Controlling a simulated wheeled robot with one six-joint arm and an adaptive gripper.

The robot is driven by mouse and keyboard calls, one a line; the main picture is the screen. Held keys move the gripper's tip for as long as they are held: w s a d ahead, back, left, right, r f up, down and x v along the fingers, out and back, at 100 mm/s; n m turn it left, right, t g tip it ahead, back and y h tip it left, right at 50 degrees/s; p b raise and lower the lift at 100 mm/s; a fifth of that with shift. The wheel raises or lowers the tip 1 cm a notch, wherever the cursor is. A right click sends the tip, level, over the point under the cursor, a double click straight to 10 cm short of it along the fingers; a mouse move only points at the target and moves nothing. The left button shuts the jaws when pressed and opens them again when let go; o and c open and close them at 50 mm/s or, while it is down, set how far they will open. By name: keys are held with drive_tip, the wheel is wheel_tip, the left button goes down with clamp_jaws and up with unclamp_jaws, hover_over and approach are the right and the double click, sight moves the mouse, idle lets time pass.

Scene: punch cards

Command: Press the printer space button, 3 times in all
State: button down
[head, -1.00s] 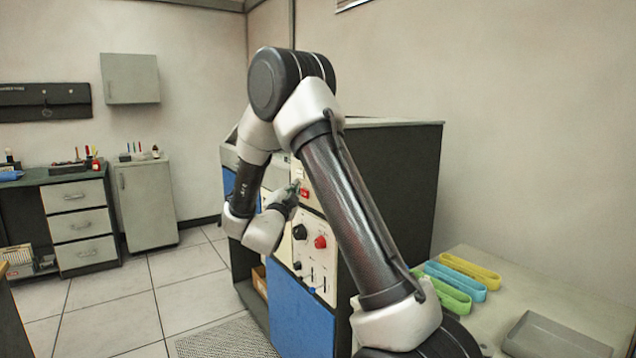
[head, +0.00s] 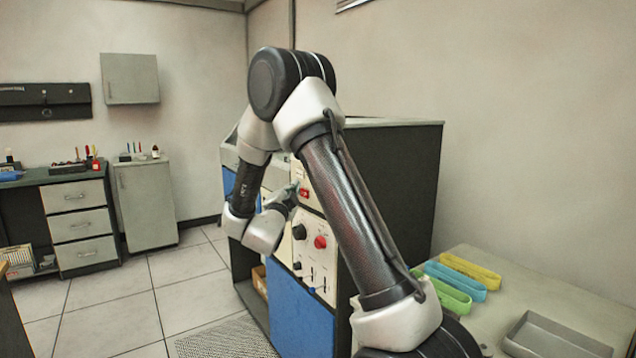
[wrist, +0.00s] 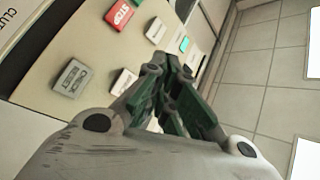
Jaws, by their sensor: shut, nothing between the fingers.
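The printer is probably the dark cabinet (head: 395,180) with a cream control panel (head: 312,240) on its front. In the wrist view the panel (wrist: 95,50) carries a red STOP button (wrist: 120,14), a grey button (wrist: 72,79) with blurred lettering, white buttons (wrist: 125,82) and (wrist: 155,30), and a small teal button (wrist: 184,44). I cannot read which one is the space button. My gripper (wrist: 174,66) is shut and empty, its tips close to the panel's right part in the wrist view. Contact cannot be told. My gripper (head: 291,188) also shows by the panel in the head view.
Below the buttons are black and red knobs (head: 320,242). A desk with drawers (head: 78,225) stands at left. Tiled floor (head: 190,280) is open left of the cabinet.

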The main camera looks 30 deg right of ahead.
drive_tip(key=a, duration=0.3)
drive_tip(key=shift+a, duration=0.4)
drive_tip(key=d, duration=0.8)
drive_tip(key=shift+d, duration=0.4)
drive_tip(key=shift+w, duration=0.1)
idle(0.9)
drive_tip(key=shift+d, duration=0.4)
drive_tip(key=shift+d, duration=0.45)
idle(0.5)
drive_tip(key=shift+a, duration=0.85)
